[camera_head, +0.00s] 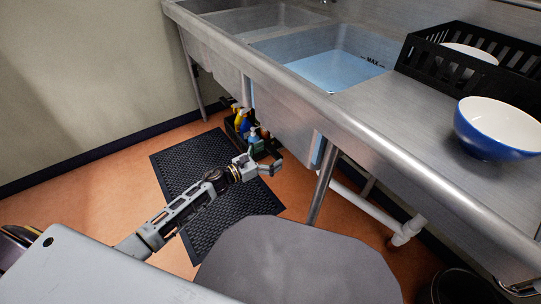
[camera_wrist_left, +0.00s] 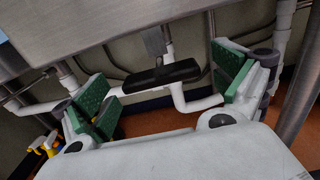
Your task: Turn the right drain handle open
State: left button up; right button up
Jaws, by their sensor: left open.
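A black drain handle (camera_wrist_left: 162,74) hangs on a grey metal bracket under the sink in the left wrist view, in front of white pipes. It lies roughly level, slightly tilted. I cannot tell from its looks whether it is the right one. My left gripper (camera_head: 262,163) is open below the sink front in the head view. In the left wrist view its green-padded fingers stand wide apart to either side of the handle; no contact shows, and the remaining distance is unclear. In the head view the sink (camera_head: 322,62) hides the handle. My right gripper is not in view.
White drain pipes (camera_head: 369,208) and a metal leg (camera_head: 322,180) stand under the counter to the right. A black mat (camera_head: 200,165) covers the floor. A blue bowl (camera_head: 497,130) and black rack (camera_head: 426,55) are on the counter.

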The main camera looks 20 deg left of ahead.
pick_arm(q)
jog(key=shift+w+d, duration=0.1)
jog(key=shift+w, duration=0.05)
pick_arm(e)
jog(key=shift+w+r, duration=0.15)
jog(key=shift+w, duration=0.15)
pick_arm(q)
jog(key=c, duration=1)
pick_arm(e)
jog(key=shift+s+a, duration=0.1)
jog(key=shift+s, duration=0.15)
